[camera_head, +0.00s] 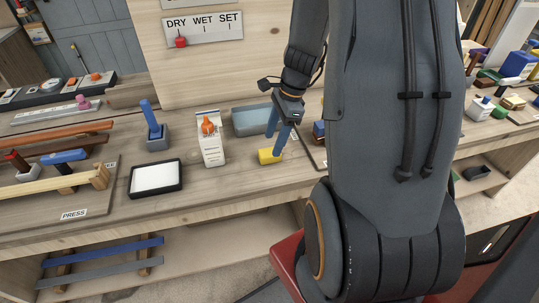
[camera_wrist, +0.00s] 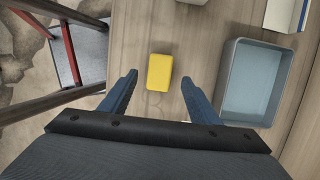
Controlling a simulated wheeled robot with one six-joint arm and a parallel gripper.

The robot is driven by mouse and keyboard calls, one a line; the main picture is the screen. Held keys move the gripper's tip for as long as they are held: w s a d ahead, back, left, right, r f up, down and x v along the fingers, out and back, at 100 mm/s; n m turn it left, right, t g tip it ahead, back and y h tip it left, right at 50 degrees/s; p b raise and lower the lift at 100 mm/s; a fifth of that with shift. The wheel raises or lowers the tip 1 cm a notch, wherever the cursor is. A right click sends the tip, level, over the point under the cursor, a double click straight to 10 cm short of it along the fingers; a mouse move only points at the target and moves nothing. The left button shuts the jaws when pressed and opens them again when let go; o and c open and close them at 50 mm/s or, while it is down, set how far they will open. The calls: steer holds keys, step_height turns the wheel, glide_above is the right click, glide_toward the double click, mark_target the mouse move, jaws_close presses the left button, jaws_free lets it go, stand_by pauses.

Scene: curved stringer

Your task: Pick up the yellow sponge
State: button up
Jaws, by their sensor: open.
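The yellow sponge (camera_head: 269,156) is a small block lying flat on the wooden bench, in front of a grey tray. In the wrist view the sponge (camera_wrist: 160,72) lies a little beyond the fingertips, between the lines of the two fingers. My gripper (camera_head: 279,134) points down just above and beside the sponge, with its two blue fingers apart. In the wrist view my gripper (camera_wrist: 160,83) is open and empty, wider than the sponge. I see no contact with the sponge.
The grey tray of water (camera_wrist: 226,99) stands close to the right finger. A white carton with an orange cap (camera_head: 211,142) and a black-framed white pad (camera_head: 156,178) stand to the left on the bench. The bench's front edge is near the sponge.

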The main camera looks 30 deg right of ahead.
mark_target(271, 151)
steer(key=shift+p+x, duration=0.65)
steer(key=shift+x, duration=1.85)
steer(key=shift+d, duration=0.15)
steer(key=shift+c, duration=0.4)
steer(key=c, duration=1.1)
